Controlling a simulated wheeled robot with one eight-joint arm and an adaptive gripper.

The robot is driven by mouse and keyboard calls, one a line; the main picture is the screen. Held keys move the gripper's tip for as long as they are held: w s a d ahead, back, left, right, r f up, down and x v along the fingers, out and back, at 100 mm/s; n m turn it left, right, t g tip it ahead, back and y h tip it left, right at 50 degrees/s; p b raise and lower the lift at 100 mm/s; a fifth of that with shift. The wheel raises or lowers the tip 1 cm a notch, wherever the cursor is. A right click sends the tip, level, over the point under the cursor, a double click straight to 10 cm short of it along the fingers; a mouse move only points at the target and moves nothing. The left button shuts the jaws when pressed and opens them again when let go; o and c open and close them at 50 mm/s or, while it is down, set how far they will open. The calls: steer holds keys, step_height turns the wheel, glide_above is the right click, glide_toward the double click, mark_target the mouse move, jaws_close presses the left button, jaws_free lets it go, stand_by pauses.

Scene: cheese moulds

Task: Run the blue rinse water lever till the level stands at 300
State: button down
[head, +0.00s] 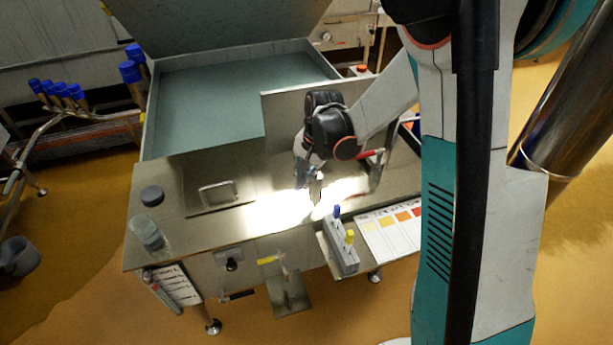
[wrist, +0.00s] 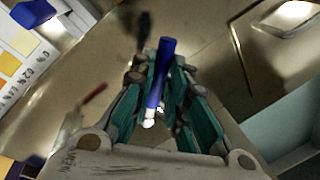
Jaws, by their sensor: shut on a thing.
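In the wrist view, the blue lever (wrist: 162,72) stands between the teal-padded fingers of my gripper (wrist: 158,88). The fingers are closed around it, and its pale lower end shows between them. In the head view, my gripper (head: 314,184) reaches down over the steel bench top, in a bright patch of glare. The blue lever is hard to make out there. A red-handled lever (head: 370,154) stands to the right of my gripper, apart from it. I cannot make out a level reading at 300 in either view.
A basin with blue-green contents (head: 220,100) lies behind the bench top. A lid handle (head: 218,192) and a clear jar (head: 147,232) are to the left. A grey block with blue and yellow pegs (head: 339,246) and a colour chart (head: 388,232) are at the front right.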

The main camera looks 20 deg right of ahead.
steer(key=shift+w+a+m+t+h, duration=0.1)
steer(key=shift+w+a+m+h, duration=0.2)
steer(key=shift+w+m, duration=0.8)
steer(key=shift+w+a+m+t+h, duration=0.15)
steer(key=shift+w+a+m, duration=0.35)
steer(key=shift+m, duration=1.2)
steer(key=shift+w+a+m+t+h, duration=0.1)
steer(key=shift+w+a+m+h, duration=0.2)
steer(key=shift+w+m, duration=0.8)
steer(key=shift+s+m, duration=0.25)
steer(key=shift+m, duration=0.15)
steer(key=c, duration=1.6)
jaws_free()
steer(key=shift+o, duration=0.2)
steer(key=v, duration=1.2)
